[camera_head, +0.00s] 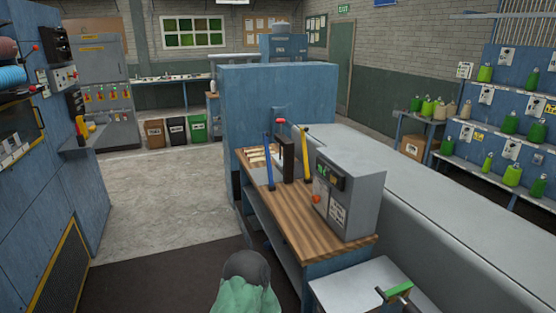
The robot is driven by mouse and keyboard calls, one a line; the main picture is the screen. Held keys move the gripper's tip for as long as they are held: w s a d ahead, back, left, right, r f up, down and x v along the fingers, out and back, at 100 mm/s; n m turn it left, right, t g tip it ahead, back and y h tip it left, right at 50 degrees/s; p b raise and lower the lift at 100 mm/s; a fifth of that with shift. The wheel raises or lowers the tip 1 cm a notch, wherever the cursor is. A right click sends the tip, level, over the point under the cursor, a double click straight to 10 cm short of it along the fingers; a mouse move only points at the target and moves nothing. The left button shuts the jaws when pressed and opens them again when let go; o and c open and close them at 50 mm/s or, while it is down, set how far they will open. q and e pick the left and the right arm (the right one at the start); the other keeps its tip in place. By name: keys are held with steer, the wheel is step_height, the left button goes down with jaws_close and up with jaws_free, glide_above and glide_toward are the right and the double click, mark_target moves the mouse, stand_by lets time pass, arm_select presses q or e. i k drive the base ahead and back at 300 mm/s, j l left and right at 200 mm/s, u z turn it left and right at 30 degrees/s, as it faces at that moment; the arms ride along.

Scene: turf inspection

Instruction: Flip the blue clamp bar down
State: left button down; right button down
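The blue clamp bar (269,162) stands nearly upright, leaning slightly, on the left part of a wooden-topped workbench (306,236). A similar yellow bar (306,154) stands to its right, also nearly upright. Between them is a dark upright frame (287,158) with a red knob (280,121) showing above it. The foot of the blue bar is too small to make out clearly. Neither of my grippers shows in the head view.
A grey control box (349,197) with a red button stands on the bench's right side. A grey rounded object with green material (246,283) is at the bottom centre. A long grey surface (430,205) runs behind the bench. Open floor (155,195) lies to the left.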

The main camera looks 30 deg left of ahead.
mark_target(266, 134)
steer(key=i+j+u, duration=0.2)
steer(key=j+u, duration=0.25)
steer(key=i+j+u, duration=0.1)
steer(key=i+u, duration=0.2)
steer(key=u, duration=0.2)
steer(key=i+j+u, duration=0.15)
steer(key=i+u, duration=0.15)
steer(key=u, duration=0.15)
steer(key=i+j, duration=0.1)
steer(key=i, duration=0.3)
steer(key=i+j+z, duration=0.1)
steer(key=i, duration=0.3)
steer(key=i+j+z, duration=0.15)
steer(key=i+z, duration=0.2)
steer(key=i+j+z, duration=0.2)
steer(key=z, duration=0.15)
steer(key=i, duration=0.1)
